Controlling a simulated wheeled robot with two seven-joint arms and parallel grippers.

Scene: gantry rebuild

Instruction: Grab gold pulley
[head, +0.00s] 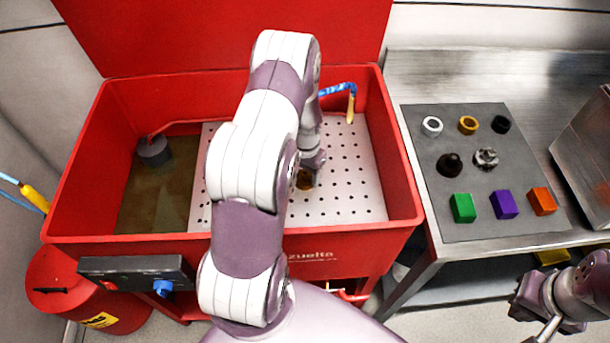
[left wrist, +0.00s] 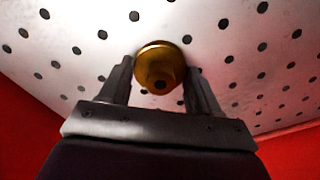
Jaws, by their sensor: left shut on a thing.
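The gold pulley (head: 305,180) is over the white perforated plate inside the red basin, partly hidden by my left arm in the head view. In the left wrist view the gold pulley (left wrist: 158,66) sits between the two dark fingers, its round face against the view of the plate. My left gripper (left wrist: 159,74) is shut on it; in the head view the left gripper (head: 312,168) reaches down into the basin. I cannot tell whether the pulley touches the plate. My right gripper (head: 530,297) is at the lower right, away from the basin; its fingers are unclear.
The red basin (head: 409,180) has raised walls and a raised lid behind. A blue hose (head: 338,89) hangs inside at the back. On the steel table, a grey mat (head: 450,222) holds a gold ring (head: 468,125), other small parts and coloured blocks. A metal box (head: 590,140) stands at right.

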